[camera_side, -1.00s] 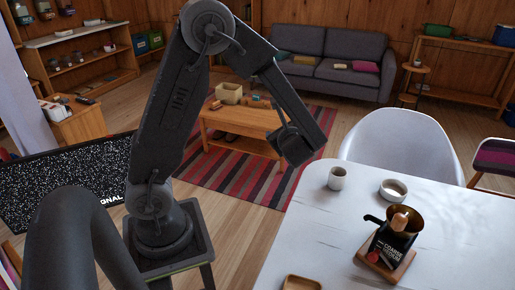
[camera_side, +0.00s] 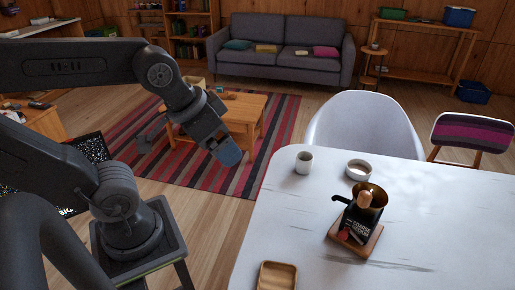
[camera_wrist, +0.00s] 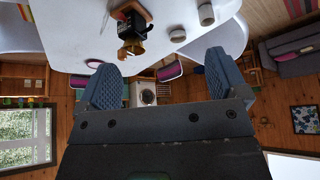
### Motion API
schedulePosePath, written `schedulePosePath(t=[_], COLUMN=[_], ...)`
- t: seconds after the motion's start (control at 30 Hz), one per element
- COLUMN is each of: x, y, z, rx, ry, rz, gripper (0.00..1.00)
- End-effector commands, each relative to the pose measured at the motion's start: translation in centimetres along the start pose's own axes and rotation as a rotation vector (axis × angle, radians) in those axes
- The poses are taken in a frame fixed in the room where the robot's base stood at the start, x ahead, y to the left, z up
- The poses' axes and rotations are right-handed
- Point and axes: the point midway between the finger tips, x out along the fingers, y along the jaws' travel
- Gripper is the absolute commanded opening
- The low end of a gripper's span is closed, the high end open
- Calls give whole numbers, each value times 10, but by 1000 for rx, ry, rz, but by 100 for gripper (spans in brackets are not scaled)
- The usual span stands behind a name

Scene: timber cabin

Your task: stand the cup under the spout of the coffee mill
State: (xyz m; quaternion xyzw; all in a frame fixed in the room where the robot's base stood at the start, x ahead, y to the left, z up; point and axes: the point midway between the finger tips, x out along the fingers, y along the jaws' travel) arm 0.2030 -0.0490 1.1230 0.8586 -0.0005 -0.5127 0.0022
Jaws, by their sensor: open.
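The pale cup (camera_side: 304,163) stands upright and empty-handed on the white table near its far left corner; it also shows in the wrist view (camera_wrist: 206,15). The coffee mill (camera_side: 359,218) is black with a brass hopper and a side handle, on a wooden base, right of and nearer than the cup. It shows at the top of the wrist view (camera_wrist: 131,27). Its spout cannot be made out. My gripper (camera_side: 229,154) is off the table's left edge, apart from the cup. In the wrist view its two blue-grey fingers (camera_wrist: 160,63) are spread with nothing between them.
A wooden tray (camera_side: 278,276) lies at the table's near left edge. A white chair (camera_side: 365,122) stands behind the table. The table's right part (camera_side: 455,225) is clear.

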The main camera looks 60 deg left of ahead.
Motion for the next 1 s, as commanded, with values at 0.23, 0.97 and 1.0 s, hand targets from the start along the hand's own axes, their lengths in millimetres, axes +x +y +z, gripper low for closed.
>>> schedulePosePath(t=[0.23, 0.97, 1.0], x=[0, 86, 99], y=[0, -47, -52], z=[0, -174, -184], rx=[2, 870, 936], ry=[-2, -260, -282], rz=[-2, -38, -32], gripper=[92, 92, 92])
